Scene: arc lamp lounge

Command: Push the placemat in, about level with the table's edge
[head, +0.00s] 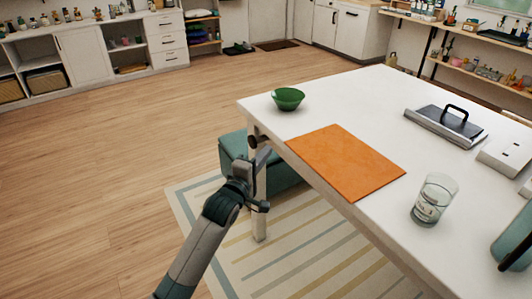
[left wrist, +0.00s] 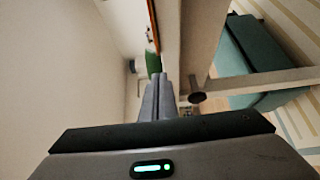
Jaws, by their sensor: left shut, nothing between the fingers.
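The orange placemat (head: 345,162) lies flat on the white table (head: 345,98), its near left side running along the table's left edge. I cannot tell exactly how far it overhangs. In the left wrist view the placemat (left wrist: 153,22) shows as a thin orange strip beside the table's edge. My left gripper (head: 263,155) is shut and empty, beside the table's left edge, left of the placemat's far left corner and apart from it in the picture. Its closed fingers (left wrist: 160,82) point forward along the table's side in the wrist view. My right gripper is not in view.
A green bowl (head: 288,98) stands at the table's far left corner. A glass (head: 434,198) stands right of the placemat. A black-handled grey tool (head: 445,123) lies farther right. A teal bench (head: 234,147) and a striped rug (head: 285,250) are below. Floor on the left is clear.

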